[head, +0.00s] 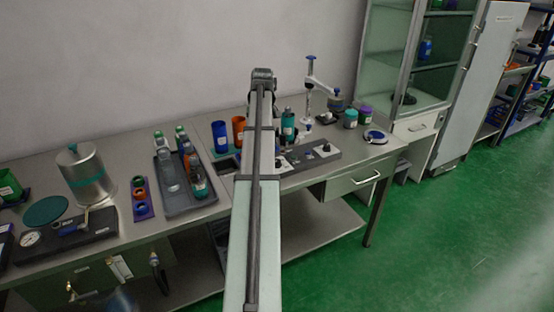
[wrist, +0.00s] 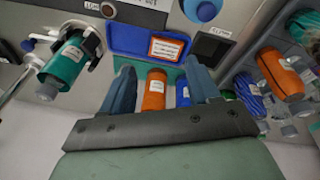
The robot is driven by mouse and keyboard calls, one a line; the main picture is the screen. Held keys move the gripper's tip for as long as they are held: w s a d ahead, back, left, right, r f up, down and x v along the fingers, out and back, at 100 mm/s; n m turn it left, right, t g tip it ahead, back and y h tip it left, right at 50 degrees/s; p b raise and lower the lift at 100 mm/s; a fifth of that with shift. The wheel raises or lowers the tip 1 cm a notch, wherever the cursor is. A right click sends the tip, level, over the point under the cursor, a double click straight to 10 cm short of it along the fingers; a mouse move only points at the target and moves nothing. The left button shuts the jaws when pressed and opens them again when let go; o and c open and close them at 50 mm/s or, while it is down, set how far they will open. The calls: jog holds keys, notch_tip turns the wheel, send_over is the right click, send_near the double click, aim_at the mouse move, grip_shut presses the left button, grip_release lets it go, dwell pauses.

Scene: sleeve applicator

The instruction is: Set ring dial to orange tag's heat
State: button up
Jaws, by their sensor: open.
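My gripper (wrist: 161,76) is open in the wrist view, with nothing held between its fingers. Beyond the fingers stand an orange cup (wrist: 154,92) with a white label and part of a blue cup (wrist: 183,94). A white card with an orange border (wrist: 166,48) lies in a blue tray; its print is too small to read. A teal bottle (wrist: 66,62) sits in a ring-like holder at the left. A grey panel (head: 310,160) with small knobs shows in the head view; I cannot tell which is the ring dial. My arm hides my gripper there.
A dark tray (head: 190,201) of bottles stands left of my arm, beside a purple block (head: 142,208). A metal vessel (head: 87,178) stands further left. A stand (head: 309,90) and jars (head: 351,118) are right of my arm. The bench front strip by the panel is clear.

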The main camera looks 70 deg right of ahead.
jog(key=g+y, duration=0.2)
send_near(277, 160)
jog(key=shift+n, duration=0.3)
jog(key=f, duration=0.9)
jog(key=shift+s, duration=0.2)
jog(key=shift+c, duration=0.4)
jog(key=c, duration=1)
jog(key=shift+o, duration=0.2)
